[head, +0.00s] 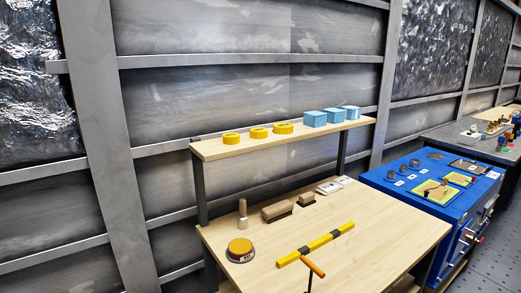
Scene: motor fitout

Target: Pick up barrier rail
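The barrier rail (319,242), a bar with yellow and black bands, lies slantwise on the light wood workbench (392,232) in the head view. Its near end points to the lower left and its far end to the upper right. An orange bar on a dark stem (314,268) stands close in front of the rail's near half. I cannot tell whether the two touch. Neither of my grippers is in view.
An orange-topped round object (240,249), a peg-like piece (243,212) and brown blocks (278,211) stand on the bench. A raised shelf (210,150) holds yellow rings and blue boxes. The bench's right side is clear. A blue cabinet (456,222) stands to the right.

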